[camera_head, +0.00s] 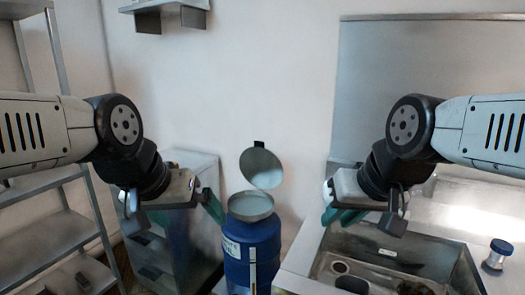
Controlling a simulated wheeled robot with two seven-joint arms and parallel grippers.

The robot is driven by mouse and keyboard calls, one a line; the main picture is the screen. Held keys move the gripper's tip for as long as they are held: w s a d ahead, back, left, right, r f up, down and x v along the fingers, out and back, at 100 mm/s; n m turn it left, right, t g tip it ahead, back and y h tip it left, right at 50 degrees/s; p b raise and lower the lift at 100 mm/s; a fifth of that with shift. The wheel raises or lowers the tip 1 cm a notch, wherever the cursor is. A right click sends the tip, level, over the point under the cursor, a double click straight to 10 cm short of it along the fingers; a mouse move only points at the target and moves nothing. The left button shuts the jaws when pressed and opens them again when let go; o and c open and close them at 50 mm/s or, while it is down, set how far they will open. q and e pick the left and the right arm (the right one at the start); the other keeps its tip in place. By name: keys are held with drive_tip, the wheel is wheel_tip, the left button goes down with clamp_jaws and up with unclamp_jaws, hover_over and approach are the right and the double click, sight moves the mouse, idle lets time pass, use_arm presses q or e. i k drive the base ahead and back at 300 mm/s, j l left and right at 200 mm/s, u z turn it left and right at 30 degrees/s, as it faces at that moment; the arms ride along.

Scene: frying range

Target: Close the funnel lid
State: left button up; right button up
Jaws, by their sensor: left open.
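The funnel (250,207) is a round metal dish on top of a blue drum (265,250), at the lower middle of the head view. Its round grey lid (261,169) stands open, tilted up behind the funnel with a small dark tab at its top. My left gripper (172,212) is open and empty, left of the funnel and apart from it. My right gripper (360,216) looks open and empty, right of the funnel in front of the counter. Neither gripper touches the lid.
A metal cabinet (203,180) stands behind my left gripper, with a shelf rack (45,240) at the far left. A counter with a sunken fryer basin (448,268) is at the right, with a small dark-capped container (496,255). The space between my grippers, above the funnel, is clear.

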sight(259, 166)
drive_tip(key=k, duration=0.5)
drive_tip(key=k+z, duration=0.15)
drive_tip(key=z, duration=1.2)
drive_tip(key=i+j, duration=0.15)
drive_tip(key=j, duration=0.55)
drive_tip(key=i+j+z, duration=0.15)
drive_tip(key=j, duration=0.5)
drive_tip(key=i+j, duration=0.1)
drive_tip(key=j, duration=0.6)
drive_tip(key=i+j+z, duration=0.15)
drive_tip(key=j, duration=1.2)
drive_tip(key=i+z, duration=0.05)
